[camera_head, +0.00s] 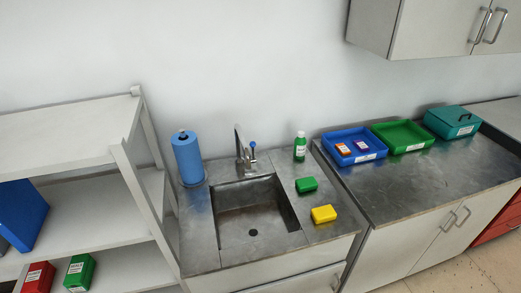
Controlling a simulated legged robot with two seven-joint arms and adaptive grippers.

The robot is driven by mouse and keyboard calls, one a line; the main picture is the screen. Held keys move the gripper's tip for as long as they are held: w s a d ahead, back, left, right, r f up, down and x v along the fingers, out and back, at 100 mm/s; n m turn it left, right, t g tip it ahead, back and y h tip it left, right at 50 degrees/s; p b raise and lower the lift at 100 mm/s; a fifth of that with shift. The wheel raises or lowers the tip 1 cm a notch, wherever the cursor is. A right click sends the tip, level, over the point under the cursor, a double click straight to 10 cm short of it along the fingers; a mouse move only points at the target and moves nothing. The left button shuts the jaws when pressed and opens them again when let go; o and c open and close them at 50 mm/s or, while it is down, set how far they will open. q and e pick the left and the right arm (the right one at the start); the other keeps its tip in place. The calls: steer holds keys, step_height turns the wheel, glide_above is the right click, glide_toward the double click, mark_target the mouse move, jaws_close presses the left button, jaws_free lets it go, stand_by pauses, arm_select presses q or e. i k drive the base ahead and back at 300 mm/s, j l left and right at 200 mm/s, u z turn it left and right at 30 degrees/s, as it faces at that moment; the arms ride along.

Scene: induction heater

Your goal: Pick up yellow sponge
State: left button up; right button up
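The yellow sponge (323,214) lies on the metal counter to the right of the sink, near the counter's front right corner. It is fully visible, with nothing on top of it. Neither my left nor my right gripper shows in the head view.
A green sponge (306,184) lies just behind the yellow one, and a green bottle (300,148) stands farther back. The sink basin (250,211) with its faucet (243,147) is to the left, beside a blue paper roll (188,158). A blue tray (355,145) sits on the right counter; a shelf (90,210) stands left.

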mark_target(321, 214)
steer(key=i+l+z, duration=0.3)
steer(key=l, duration=0.25)
steer(key=i+l+z, duration=0.35)
steer(key=i+l, duration=0.1)
